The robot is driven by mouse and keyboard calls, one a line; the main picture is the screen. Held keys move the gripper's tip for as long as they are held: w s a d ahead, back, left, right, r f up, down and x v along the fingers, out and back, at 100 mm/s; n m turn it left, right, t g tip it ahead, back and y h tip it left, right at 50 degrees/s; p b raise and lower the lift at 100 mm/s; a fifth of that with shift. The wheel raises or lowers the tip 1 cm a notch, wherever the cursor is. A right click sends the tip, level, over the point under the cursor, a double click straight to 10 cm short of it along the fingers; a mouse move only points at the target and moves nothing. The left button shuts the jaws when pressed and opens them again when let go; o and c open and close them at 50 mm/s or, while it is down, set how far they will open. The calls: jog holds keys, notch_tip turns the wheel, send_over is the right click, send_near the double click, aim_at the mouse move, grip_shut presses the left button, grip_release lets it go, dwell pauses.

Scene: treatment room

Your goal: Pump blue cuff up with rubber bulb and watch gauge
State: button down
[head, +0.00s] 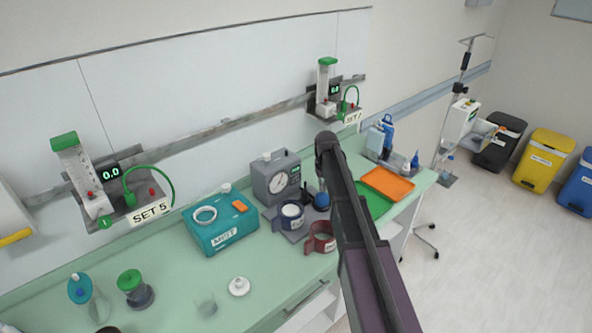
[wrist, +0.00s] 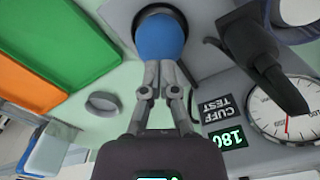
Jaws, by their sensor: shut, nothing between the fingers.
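The blue rubber bulb (wrist: 160,38) sits in a round dark-rimmed seat at the top of the wrist view; in the head view the bulb (head: 322,200) shows just left of my arm. My gripper (wrist: 160,68) is shut with its fingertips at the bulb's edge; whether they press it I cannot tell. The grey gauge box (head: 270,160) has a white round dial (wrist: 280,108) with a red needle, partly cut off in the wrist view. A green display (wrist: 227,139) beside a "CUFF TEST" label reads 180. The dark blue cuff (head: 279,220) is around a white cylinder.
A black lever-like part (wrist: 265,60) stands between bulb and dial. A red cuff (head: 313,243) lies in front of the blue one. Green (head: 372,200) and orange (head: 388,183) trays lie to the right. A teal box (head: 215,236) stands left. The counter's front left holds bottles.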

notch_tip(320, 180, up, 6)
jog(key=p, duration=0.6)
jog(key=shift+r, duration=0.25)
jog(key=s+f+m+b, duration=0.1)
jog(key=s+f+b, duration=0.1)
jog(key=s, duration=2.7)
jog(key=shift+f, duration=0.1)
dwell(3.9)
